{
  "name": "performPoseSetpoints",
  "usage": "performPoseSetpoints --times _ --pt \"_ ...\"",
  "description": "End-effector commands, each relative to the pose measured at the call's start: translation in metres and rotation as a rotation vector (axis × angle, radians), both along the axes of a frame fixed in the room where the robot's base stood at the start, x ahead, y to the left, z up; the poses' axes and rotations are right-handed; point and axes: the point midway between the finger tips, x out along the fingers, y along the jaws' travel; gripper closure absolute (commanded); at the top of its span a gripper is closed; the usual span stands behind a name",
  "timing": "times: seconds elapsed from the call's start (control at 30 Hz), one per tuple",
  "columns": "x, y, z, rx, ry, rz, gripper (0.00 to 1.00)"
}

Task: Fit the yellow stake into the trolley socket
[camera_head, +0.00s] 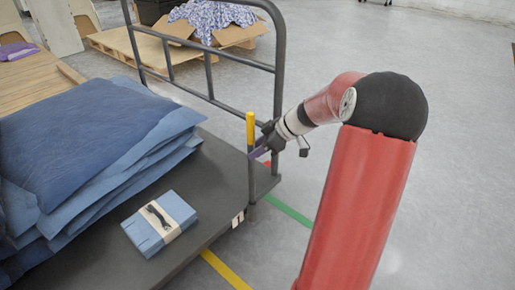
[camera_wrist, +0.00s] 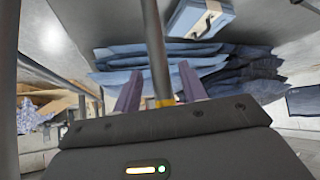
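The yellow stake (camera_head: 250,130) stands upright at the right edge of the trolley deck (camera_head: 222,172), near the handle frame. Its top is yellow and its lower part is grey. Its lower end meets the deck's corner; the socket is not clearly visible, and I cannot tell how deep the stake sits. My gripper (camera_head: 262,150) is beside the stake, just below its yellow part. In the wrist view, the stake (camera_wrist: 154,40) passes between the two purple fingers of my gripper (camera_wrist: 160,85), with gaps on both sides. The fingers are apart, not closed on it.
A grey tubular handle frame (camera_head: 279,80) rises behind my gripper. Blue folded sheets (camera_head: 90,130) and a small banded blue bundle (camera_head: 160,222) lie on the deck. An open carton (camera_head: 240,35) sits on a pallet behind. The floor at right is clear.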

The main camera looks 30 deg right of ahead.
Motion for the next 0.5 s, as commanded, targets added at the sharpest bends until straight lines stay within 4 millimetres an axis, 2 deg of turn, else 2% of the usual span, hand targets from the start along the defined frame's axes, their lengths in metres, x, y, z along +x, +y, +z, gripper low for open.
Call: performPoseSetpoints --times 0.3,0.5 --pt "0.0 0.0 0.002 0.0 0.0 0.0 0.57" --pt "0.0 0.0 0.019 0.002 0.0 0.0 0.57"
